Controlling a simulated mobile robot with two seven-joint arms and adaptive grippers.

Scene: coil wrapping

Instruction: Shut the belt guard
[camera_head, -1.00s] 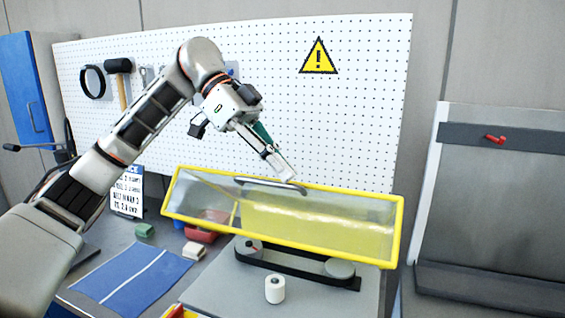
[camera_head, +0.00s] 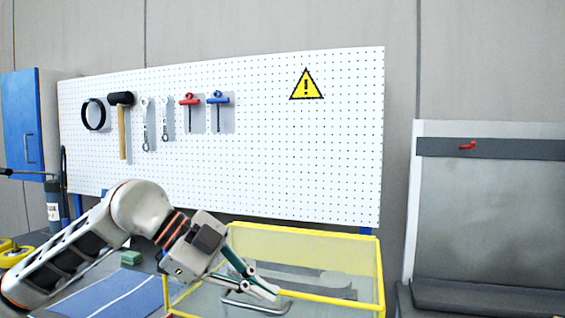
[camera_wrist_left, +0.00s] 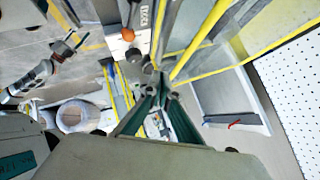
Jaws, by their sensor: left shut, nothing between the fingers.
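The belt guard (camera_head: 378,262) is a clear cover in a yellow frame, low at the bottom centre right of the head view. It lies over the dark belt and round pulleys (camera_head: 335,281), which show through its panel. Its lower part is cut off by the picture's edge, so I cannot tell whether it rests fully down. A grey bar handle (camera_head: 256,308) is on its front. My left gripper (camera_head: 274,294) is shut and empty, with its fingertips at the handle; I cannot tell whether they touch it. The gripper also shows in the left wrist view (camera_wrist_left: 160,92). My right gripper is not seen.
A blue mat (camera_head: 118,296) and a small green block (camera_head: 131,258) lie on the bench left of the guard. A pegboard (camera_head: 270,150) with hung tools stands behind. A grey panel with a red hook (camera_head: 467,145) stands at the right.

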